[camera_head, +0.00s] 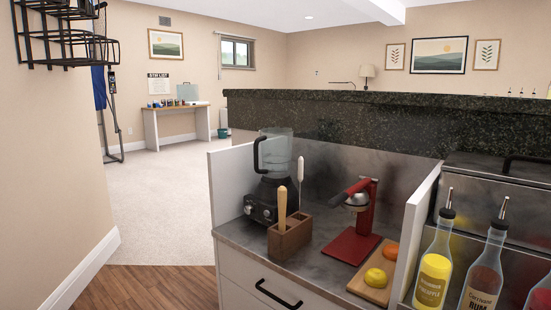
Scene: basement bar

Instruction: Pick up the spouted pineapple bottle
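The pineapple bottle (433,268) stands upright at the lower right of the head view. It is clear glass with a yellow label reading PINEAPPLE, a dark stopper and a thin metal spout. It is the leftmost of a row of similar spouted bottles, just right of a white divider panel. Its base is near the bottom edge of the picture. Neither of my grippers shows in this view.
A rum bottle (482,269) stands close on its right. Left of the white divider (416,232) are a red citrus press (357,238), a cutting board with fruit, a wooden caddy (289,240) and a blender (275,165). Open floor lies left.

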